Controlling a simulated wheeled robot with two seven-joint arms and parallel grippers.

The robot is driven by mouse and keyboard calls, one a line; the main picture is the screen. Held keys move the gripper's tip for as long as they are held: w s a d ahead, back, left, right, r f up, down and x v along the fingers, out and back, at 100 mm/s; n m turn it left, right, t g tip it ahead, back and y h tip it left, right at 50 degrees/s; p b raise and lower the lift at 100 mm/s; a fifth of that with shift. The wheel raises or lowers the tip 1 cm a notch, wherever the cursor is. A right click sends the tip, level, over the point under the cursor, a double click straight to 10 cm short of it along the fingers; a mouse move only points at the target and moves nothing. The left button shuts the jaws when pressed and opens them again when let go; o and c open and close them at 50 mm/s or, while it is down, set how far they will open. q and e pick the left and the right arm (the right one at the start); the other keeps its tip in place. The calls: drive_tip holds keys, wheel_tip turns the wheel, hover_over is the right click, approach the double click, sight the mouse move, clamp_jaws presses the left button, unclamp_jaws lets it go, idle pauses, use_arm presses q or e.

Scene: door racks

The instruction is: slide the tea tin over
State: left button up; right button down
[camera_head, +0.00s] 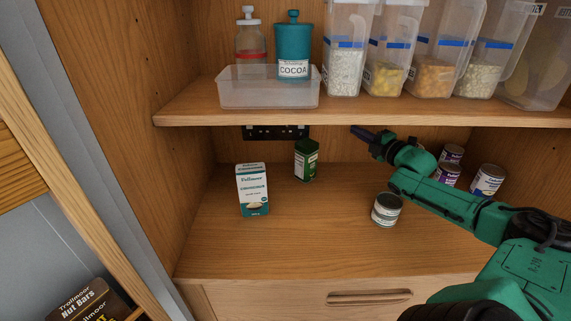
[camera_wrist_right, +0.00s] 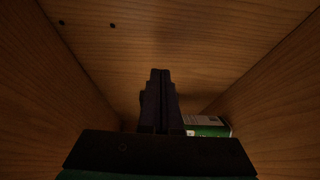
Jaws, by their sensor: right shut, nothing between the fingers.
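A dark green box-shaped tin with a pale label (camera_head: 306,160), which looks like the tea tin, stands upright on the lower shelf near the back. Its lettering is too small to read. A green and white item low on the right of the right wrist view (camera_wrist_right: 208,127) appears to be the same tin. My right gripper (camera_head: 357,130) reaches in from the right, just under the upper shelf's front edge. Its fingers (camera_wrist_right: 160,78) are shut and empty, to the right of the tin and apart from it. My left gripper is not in view.
A white and teal carton (camera_head: 252,190) stands left of the tin. A small round can (camera_head: 386,210) stands in front, under my right arm. Several cans (camera_head: 488,180) stand at the right. The upper shelf (camera_head: 200,108) hangs overhead. The shelf's front middle is clear.

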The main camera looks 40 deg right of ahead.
drive_tip(key=a, duration=0.4)
drive_tip(key=r+p, duration=0.1)
drive_tip(key=p, duration=0.5)
hover_over(306, 161)
drive_tip(key=w+a, duration=0.3)
wheel_tip(306, 161, down, 10)
drive_tip(key=shift+f, duration=0.2)
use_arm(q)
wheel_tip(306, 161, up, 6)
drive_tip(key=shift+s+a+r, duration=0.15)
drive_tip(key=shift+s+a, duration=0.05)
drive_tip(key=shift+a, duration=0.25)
use_arm(e)
drive_tip(key=shift+s+d, duration=0.25)
drive_tip(key=shift+d, duration=0.15)
